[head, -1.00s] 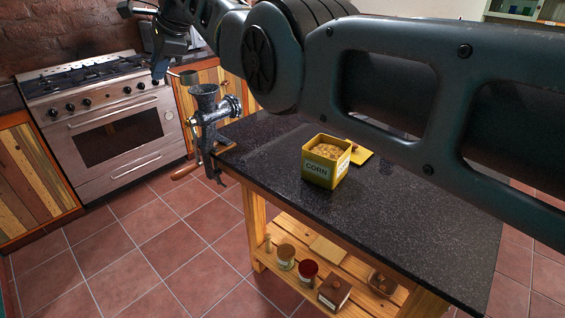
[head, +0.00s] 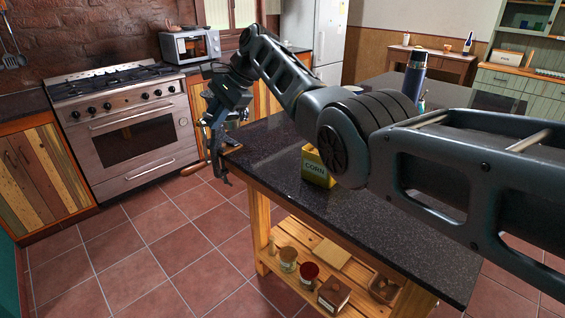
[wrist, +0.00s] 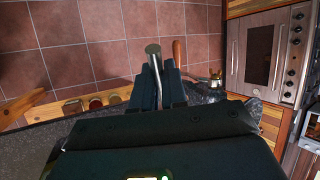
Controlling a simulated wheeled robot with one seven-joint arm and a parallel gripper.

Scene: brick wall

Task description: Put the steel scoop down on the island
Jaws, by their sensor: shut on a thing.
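My gripper (head: 208,123) is at the far left end of the island (head: 400,215), in front of the grinder there. In the wrist view the fingers (wrist: 160,88) are shut on the steel scoop (wrist: 153,49), whose round end points up the picture, past the fingertips, over floor tiles. The island's dark speckled top shows beside and below the gripper. I cannot make out the scoop clearly in the head view, nor tell whether it touches the top.
The grinder, mostly hidden, is clamped at the island's left end; its wooden handle (head: 194,168) sticks out. A yellow corn tin (head: 317,168) stands mid-island, partly behind my arm. A dark flask (head: 414,73) stands behind. Jars (head: 309,275) sit on the lower shelf.

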